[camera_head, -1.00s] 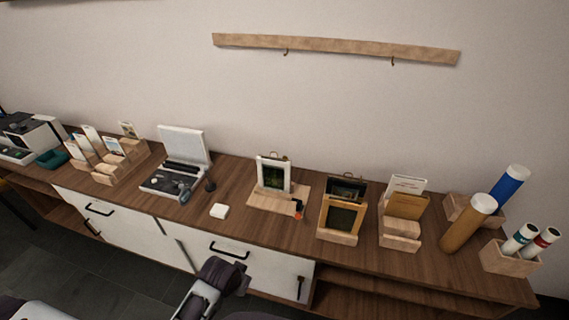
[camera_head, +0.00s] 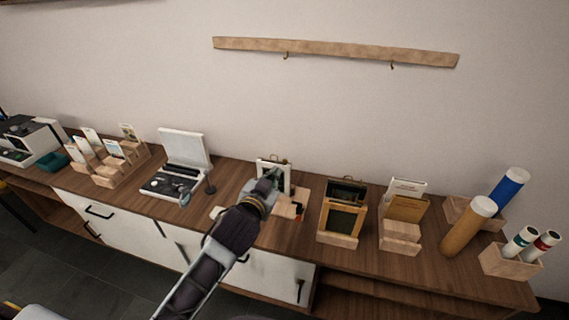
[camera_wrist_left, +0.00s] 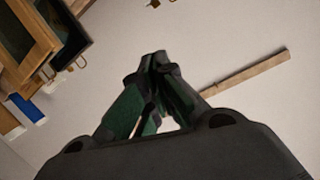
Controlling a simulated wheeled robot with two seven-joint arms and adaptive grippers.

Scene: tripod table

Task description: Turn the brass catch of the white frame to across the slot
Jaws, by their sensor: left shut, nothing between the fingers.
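The white frame (camera_head: 287,180) stands upright on a wooden base (camera_head: 291,204) near the middle of the counter. A small brass catch or loop (camera_head: 275,157) shows at its top, too small to tell which way it is turned. My left gripper (camera_head: 274,176) is in front of the white frame in the head view and hides much of it. In the left wrist view its fingers (camera_wrist_left: 157,62) are together with nothing between them. I cannot tell whether they touch the frame. My right gripper is not in view.
To the right stand a wooden frame (camera_head: 341,218), a card holder (camera_head: 401,232) and tubes (camera_head: 467,227). To the left are an open white case (camera_head: 183,160) and card racks (camera_head: 108,165). A wooden rail (camera_head: 335,52) with hooks is on the wall.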

